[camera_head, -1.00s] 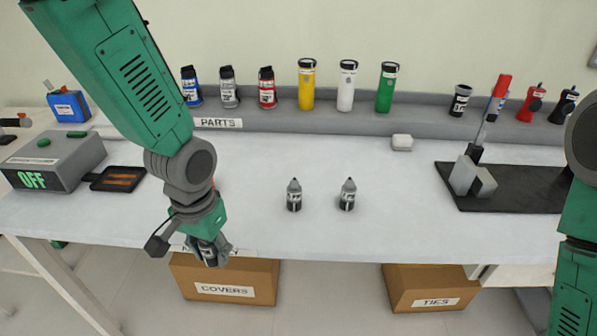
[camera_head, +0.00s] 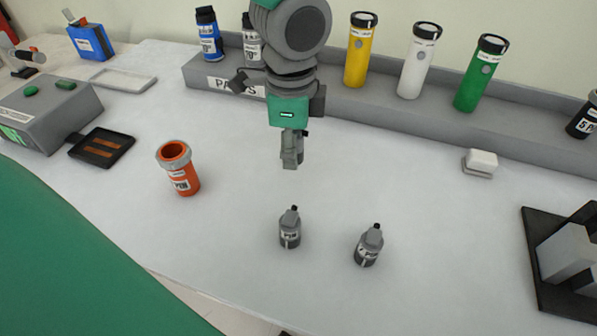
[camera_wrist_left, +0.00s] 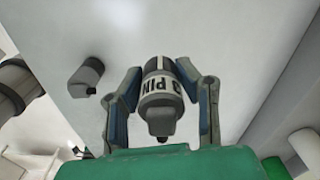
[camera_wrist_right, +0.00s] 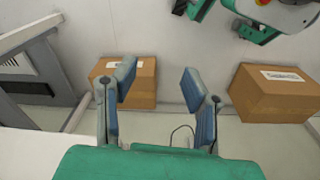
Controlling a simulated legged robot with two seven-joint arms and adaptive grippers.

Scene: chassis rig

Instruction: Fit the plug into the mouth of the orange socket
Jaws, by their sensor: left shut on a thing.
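The orange socket (camera_head: 182,183) stands upright on the table, left of centre in the head view. Its round mouth with a grey collar faces up. My left gripper (camera_head: 291,160) points down above the table, right of the socket and apart from it. In the left wrist view its fingers are shut on a grey plug (camera_wrist_left: 158,98) with a PIN label; the number is hard to read. Two similar grey plugs, one at the left (camera_head: 290,232) and one at the right (camera_head: 368,247), stand nearer the front edge. My right gripper (camera_wrist_right: 157,75) is open and empty over the floor.
A grey box (camera_head: 45,115) and a dark tray (camera_head: 103,147) lie left of the socket. A raised shelf (camera_head: 400,108) with bottles runs along the back. A white block (camera_head: 481,160) and a black-based fixture (camera_head: 545,270) are at right. Table around the socket is mostly clear.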

